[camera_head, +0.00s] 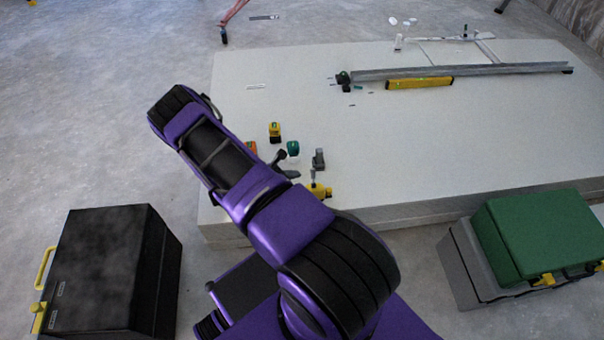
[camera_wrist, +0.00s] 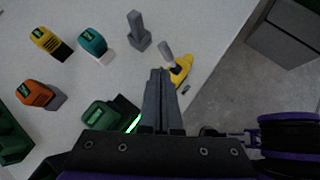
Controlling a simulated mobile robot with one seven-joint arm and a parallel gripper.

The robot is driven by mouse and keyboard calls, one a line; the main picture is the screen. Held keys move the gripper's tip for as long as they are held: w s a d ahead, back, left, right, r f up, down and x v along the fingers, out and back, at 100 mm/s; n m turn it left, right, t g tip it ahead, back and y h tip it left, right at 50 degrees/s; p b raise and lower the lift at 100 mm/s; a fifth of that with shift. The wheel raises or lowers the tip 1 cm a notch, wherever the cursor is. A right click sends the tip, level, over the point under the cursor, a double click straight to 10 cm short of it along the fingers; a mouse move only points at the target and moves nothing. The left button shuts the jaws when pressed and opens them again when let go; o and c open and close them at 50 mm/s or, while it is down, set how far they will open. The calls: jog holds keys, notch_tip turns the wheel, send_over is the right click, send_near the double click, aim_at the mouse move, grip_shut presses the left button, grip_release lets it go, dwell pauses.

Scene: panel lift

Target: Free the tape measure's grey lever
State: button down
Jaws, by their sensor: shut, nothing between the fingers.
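A yellow body with a grey post (camera_wrist: 165,48) lies near the panel edge in the wrist view; I cannot tell for sure that it is the tape measure. The yellow body (camera_head: 321,193) also shows in the head view beside my arm. My gripper (camera_wrist: 161,73) is shut, its fingertips overlapping the near-left side of the yellow body in the picture. I cannot tell whether they touch it. In the head view my arm hides most of the gripper.
On the panel stack (camera_head: 440,130) stand a yellow-black tool (camera_wrist: 50,42), a teal one (camera_wrist: 92,42), an orange one (camera_wrist: 36,93), a green one (camera_wrist: 104,113) and a grey piece (camera_wrist: 139,30). A black case (camera_head: 105,270) and green case (camera_head: 540,235) stand on the floor.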

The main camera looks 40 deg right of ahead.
jog(key=w+a+r, duration=0.3)
jog(key=r, duration=0.4)
jog(key=shift+w+a+r+p, duration=0.25)
jog(key=shift+w+a+p, duration=0.05)
jog(key=shift+a+p, duration=0.05)
